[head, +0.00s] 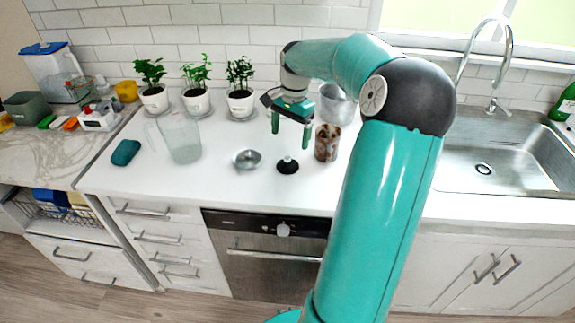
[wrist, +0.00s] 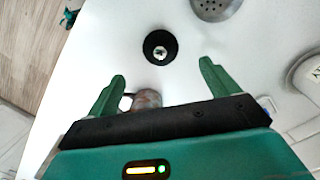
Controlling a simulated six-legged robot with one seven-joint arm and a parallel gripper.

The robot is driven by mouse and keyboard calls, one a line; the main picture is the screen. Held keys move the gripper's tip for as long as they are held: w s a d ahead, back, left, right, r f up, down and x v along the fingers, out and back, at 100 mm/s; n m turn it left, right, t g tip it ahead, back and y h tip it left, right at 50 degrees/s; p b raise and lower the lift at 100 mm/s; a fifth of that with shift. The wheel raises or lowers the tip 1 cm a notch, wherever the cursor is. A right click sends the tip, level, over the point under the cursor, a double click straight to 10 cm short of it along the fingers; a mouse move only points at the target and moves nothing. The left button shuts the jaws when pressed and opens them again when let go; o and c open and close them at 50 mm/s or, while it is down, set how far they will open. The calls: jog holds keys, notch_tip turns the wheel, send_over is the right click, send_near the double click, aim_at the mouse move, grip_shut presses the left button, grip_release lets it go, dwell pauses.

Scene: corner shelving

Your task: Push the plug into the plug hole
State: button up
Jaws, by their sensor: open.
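The plug (head: 288,166) is a small black disc with a pale knob on top, lying on the white counter near its front edge. In the wrist view the plug (wrist: 160,47) is ahead of and between my fingertips, not touched by them. My gripper (head: 291,128) is open and empty, fingers pointing down above the counter near the plug. Both green fingers of my gripper (wrist: 163,72) show in the wrist view. The plug hole (head: 484,169) is a dark-ringed drain in the floor of the steel sink at the right, with nothing seen in it.
A small metal strainer (head: 248,159) lies left of the plug. A brown-filled jar (head: 327,143) and a metal pot (head: 338,104) stand close to my gripper. A glass pitcher (head: 180,137) and potted plants (head: 197,100) are further left. The faucet (head: 500,60) rises behind the sink.

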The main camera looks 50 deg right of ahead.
aim_at(288, 157)
jog(key=f, duration=0.6)
jog(key=a+f, duration=0.1)
jog(key=f, duration=0.2)
jog(key=c, duration=1.2)
jog(key=shift+o, duration=0.2)
